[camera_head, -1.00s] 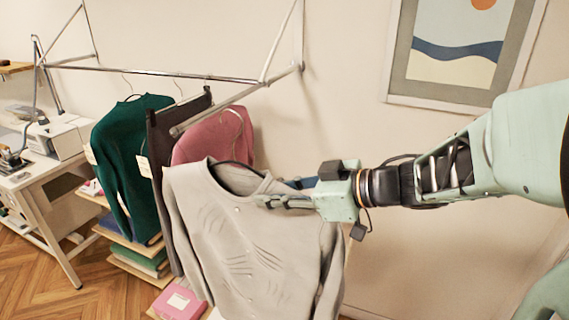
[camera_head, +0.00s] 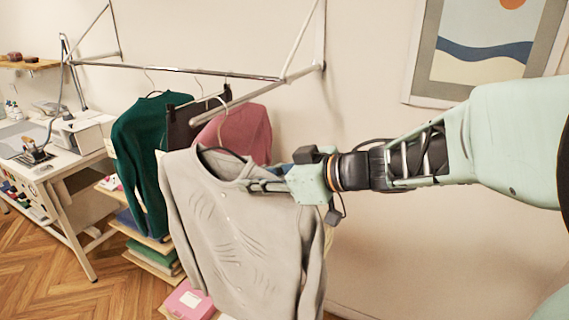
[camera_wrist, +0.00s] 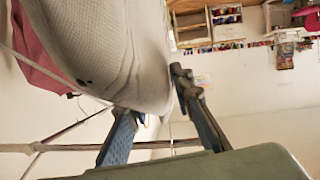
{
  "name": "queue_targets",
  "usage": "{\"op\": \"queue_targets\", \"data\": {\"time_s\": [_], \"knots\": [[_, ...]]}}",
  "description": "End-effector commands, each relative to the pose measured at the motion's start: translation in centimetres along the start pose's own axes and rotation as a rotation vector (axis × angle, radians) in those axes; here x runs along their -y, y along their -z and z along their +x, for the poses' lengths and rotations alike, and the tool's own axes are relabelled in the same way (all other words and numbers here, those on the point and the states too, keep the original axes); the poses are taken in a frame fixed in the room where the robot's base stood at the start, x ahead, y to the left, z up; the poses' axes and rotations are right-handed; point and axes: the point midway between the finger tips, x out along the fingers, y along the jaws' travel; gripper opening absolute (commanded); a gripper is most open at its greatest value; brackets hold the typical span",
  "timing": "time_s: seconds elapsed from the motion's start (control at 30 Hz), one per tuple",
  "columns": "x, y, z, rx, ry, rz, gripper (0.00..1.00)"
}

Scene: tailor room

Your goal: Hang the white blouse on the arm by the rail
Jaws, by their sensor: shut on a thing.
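The white blouse (camera_head: 240,235), pale grey-white with buttons down the front, hangs on a dark hanger (camera_head: 222,152) in the head view. My gripper (camera_head: 255,186) is shut on its right shoulder, and the blouse hangs below. In the wrist view the blouse's knit cloth (camera_wrist: 125,45) lies by the fingers of my gripper (camera_wrist: 158,100).
A green sweater (camera_head: 140,150), a dark garment (camera_head: 182,125) and a pink garment (camera_head: 247,130) hang behind the blouse. Shelves with folded cloth and a pink box (camera_head: 188,300) stand below. A sewing table (camera_head: 60,165) is at left. A framed picture (camera_head: 480,55) hangs at right.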

Motion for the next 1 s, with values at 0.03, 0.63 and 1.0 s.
{"op": "queue_targets", "data": {"time_s": [0.03,0.63,1.0], "knots": [[0.1,0.1,0.5,-0.003,0.002,-0.002,0.00],[0.3,-0.9,2.7,-0.002,0.000,0.000,0.00],[0.3,-1.0,2.7,-0.002,0.000,-0.001,0.23]]}}
